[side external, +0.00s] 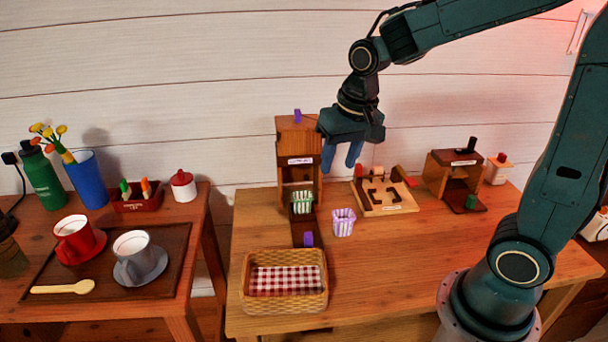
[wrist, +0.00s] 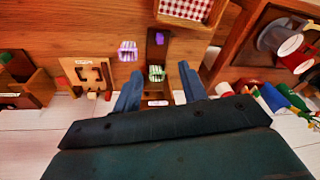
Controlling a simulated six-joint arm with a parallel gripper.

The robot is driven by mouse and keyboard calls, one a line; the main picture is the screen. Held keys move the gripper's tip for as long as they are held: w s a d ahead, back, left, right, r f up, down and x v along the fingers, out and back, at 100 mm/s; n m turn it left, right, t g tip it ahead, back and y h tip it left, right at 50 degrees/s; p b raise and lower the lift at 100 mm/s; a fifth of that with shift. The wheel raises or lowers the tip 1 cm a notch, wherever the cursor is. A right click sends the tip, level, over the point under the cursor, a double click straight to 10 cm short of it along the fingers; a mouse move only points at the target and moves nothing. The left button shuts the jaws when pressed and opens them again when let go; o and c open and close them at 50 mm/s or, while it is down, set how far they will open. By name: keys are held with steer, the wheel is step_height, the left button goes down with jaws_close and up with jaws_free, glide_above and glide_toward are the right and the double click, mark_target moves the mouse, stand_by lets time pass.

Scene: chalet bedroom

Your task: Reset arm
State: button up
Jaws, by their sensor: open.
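My gripper (side external: 341,158) hangs above the back of the right-hand table, fingers pointing down, open and empty. In the wrist view its two blue fingers (wrist: 159,88) stand apart on either side of a tall wooden box. That wooden box (side external: 297,138) has a purple peg on top and an opening at the front. A green-and-white striped cup (side external: 302,202) sits in the opening. A purple-and-white striped cup (side external: 343,222) stands on the table just to the right. The gripper touches none of these.
A wicker basket (side external: 284,308) with a checked cloth is at the table's front left. A wooden board (side external: 384,195) and a small wooden box (side external: 453,178) stand at the back right. The left table (side external: 204,222) holds cups and vases. The front middle is clear.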

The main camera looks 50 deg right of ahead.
steer(key=s+a+r+n+t, duration=0.1)
steer(key=s+r+n, duration=0.1)
steer(key=s, duration=0.5)
steer(key=s+r+n+t, duration=0.2)
steer(key=s+r+n, duration=0.1)
steer(key=s, duration=0.5)
steer(key=shift+s+a+r, duration=0.2)
steer(key=shift+a+r, duration=0.15)
steer(key=shift+r, duration=0.05)
